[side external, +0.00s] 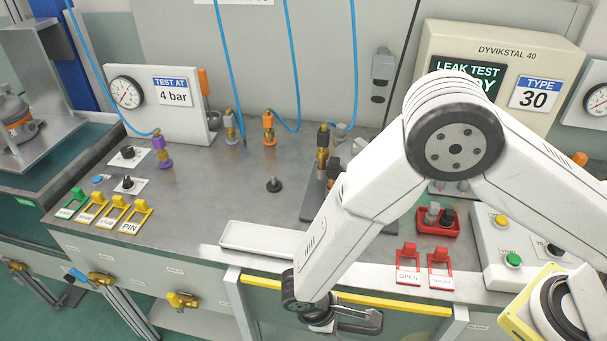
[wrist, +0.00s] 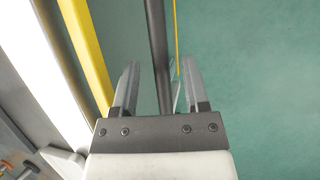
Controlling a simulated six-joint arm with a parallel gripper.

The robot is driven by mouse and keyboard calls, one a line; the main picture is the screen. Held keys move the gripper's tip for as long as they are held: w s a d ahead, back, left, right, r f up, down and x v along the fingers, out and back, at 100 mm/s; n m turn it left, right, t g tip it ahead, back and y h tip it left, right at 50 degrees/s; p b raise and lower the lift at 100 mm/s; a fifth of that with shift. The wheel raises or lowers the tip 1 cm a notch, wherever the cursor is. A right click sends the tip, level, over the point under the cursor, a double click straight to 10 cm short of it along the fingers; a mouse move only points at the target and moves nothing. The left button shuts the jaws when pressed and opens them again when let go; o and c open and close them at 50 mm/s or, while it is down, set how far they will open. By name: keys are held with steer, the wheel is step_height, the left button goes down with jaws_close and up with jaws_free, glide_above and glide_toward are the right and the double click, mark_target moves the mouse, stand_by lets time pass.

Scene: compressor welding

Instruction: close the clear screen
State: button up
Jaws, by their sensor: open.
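The clear screen (side external: 268,308) hangs low at the front of the bench, below a yellow strip (side external: 400,307); its see-through pane is hard to make out against the green floor. My gripper (side external: 372,322) is down at this front edge, in front of the screen. In the wrist view, my gripper (wrist: 158,85) is open, with one finger on each side of a dark bar (wrist: 157,35) that looks like the screen's handle. I see no clear contact between fingers and bar. My arm hides part of the screen and bench edge.
A white tray (side external: 263,238) lies on the bench front. Red OPEN and neighbouring tags (side external: 408,268), a red bin (side external: 438,221) and a button box (side external: 512,245) stand to the right. Green floor (wrist: 260,80) is clear.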

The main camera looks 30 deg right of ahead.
jaws_close()
stand_by(1.4)
